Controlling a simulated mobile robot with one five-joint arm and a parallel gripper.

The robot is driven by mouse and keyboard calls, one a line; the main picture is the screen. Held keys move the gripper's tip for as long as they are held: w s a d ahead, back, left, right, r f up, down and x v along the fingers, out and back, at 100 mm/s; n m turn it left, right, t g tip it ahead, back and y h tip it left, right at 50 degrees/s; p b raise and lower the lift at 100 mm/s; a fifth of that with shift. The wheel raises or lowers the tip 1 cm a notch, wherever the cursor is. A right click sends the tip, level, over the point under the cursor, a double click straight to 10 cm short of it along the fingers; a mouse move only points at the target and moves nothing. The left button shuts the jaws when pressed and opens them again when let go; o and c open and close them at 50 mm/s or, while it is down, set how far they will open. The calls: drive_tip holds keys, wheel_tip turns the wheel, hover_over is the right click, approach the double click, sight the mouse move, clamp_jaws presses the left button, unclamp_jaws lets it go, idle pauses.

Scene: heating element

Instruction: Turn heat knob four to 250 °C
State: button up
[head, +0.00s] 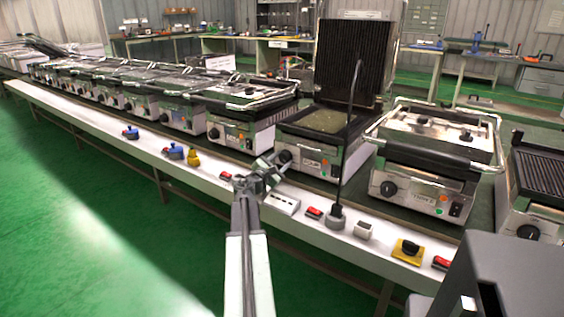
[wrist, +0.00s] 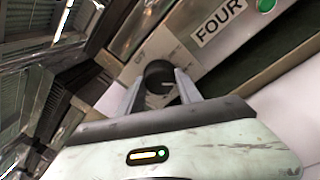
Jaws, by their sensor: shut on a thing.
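Heat knob four is a round black knob (wrist: 160,72) on the metal front panel of a grill. In the wrist view it sits between the two fingers of my gripper (wrist: 158,88), which are shut on it from both sides. A light mark shows on the knob, but the temperature it points to cannot be read. A "FOUR" label (wrist: 219,22) and a green light (wrist: 265,5) are on the same panel. In the head view, my gripper (head: 270,170) is at the left front of grill four (head: 345,150), whose ribbed lid (head: 350,62) stands open.
Another grill (head: 425,165) stands to the right, and several closed grills run to the left. The white bench ledge (head: 215,182) below holds a yellow switch box (head: 406,251), a grey base with an upright rod (head: 337,217) and several small switches. Green floor is free in front.

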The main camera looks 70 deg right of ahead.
drive_tip(key=o, duration=1.4)
drive_tip(key=shift+c, duration=0.2)
drive_tip(key=a, duration=0.5)
drive_tip(key=w+a, duration=0.1)
drive_tip(key=a, duration=0.2)
drive_tip(key=shift+w, duration=0.1)
drive_tip(key=shift+d, duration=0.15)
